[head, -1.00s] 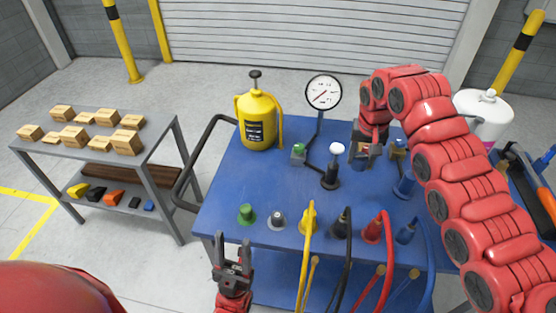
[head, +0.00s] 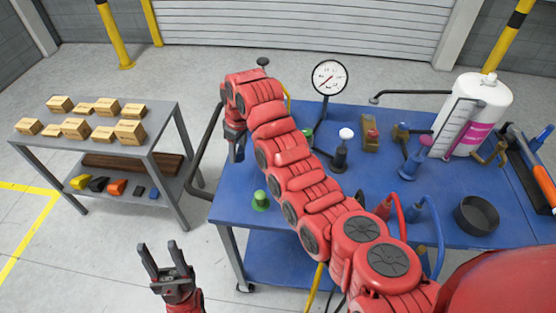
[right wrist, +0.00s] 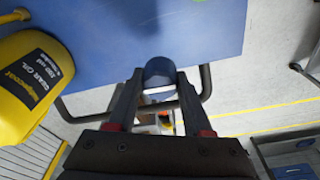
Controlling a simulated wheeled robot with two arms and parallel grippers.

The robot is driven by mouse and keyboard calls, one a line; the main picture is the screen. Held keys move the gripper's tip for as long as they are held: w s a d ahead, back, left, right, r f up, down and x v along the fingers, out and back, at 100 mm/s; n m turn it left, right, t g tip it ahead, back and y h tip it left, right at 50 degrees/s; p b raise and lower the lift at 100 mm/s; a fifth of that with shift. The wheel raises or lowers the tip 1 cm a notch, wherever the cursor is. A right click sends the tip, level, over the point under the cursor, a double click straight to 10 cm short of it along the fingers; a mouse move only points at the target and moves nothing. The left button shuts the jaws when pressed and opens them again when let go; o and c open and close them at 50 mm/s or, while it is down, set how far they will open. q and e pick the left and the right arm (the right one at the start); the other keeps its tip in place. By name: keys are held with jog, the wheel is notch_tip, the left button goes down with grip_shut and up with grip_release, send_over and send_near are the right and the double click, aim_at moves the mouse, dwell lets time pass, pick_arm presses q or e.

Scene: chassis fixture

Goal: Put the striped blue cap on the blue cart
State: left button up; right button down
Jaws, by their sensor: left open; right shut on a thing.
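My right gripper (right wrist: 158,85) is shut on a dark blue round cap (right wrist: 158,69) with a pale band, held between its fingertips. In the head view my right gripper (head: 236,156) points down by the left edge of the blue cart (head: 300,262); the cap cannot be made out there. In the right wrist view the cap overlaps the edge of the cart top (right wrist: 195,25), with its black handle (right wrist: 205,90) behind. I cannot tell the cap's height above the cart. My left gripper (head: 165,260) is open and empty, in front of the cart's left side.
A yellow gear oil can (right wrist: 30,85) stands close by, mostly hidden by my arm in the head view. The cart carries a gauge (head: 330,77), green fitting (head: 261,200), black ring (head: 477,214) and white bottle (head: 478,110). A grey shelf table (head: 160,130) with boxes stands left.

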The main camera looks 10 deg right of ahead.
jog(key=shift+f, duration=0.35)
jog(key=p, duration=0.3)
send_over(241, 178)
jog(key=f, duration=0.6)
jog(key=shift+s+d+f, duration=0.1)
jog(key=shift+s+d, duration=0.05)
jog(key=shift+d, duration=0.1)
notch_tip(241, 178, down, 3)
jog(key=shift+r+p, duration=0.2)
jog(key=shift+p, duration=0.35)
jog(key=shift+f, duration=0.15)
jog(key=shift+f, duration=0.15)
jog(key=shift+f+b, duration=0.15)
jog(key=shift+b, duration=0.15)
jog(key=shift+c, duration=1.6)
grip_release()
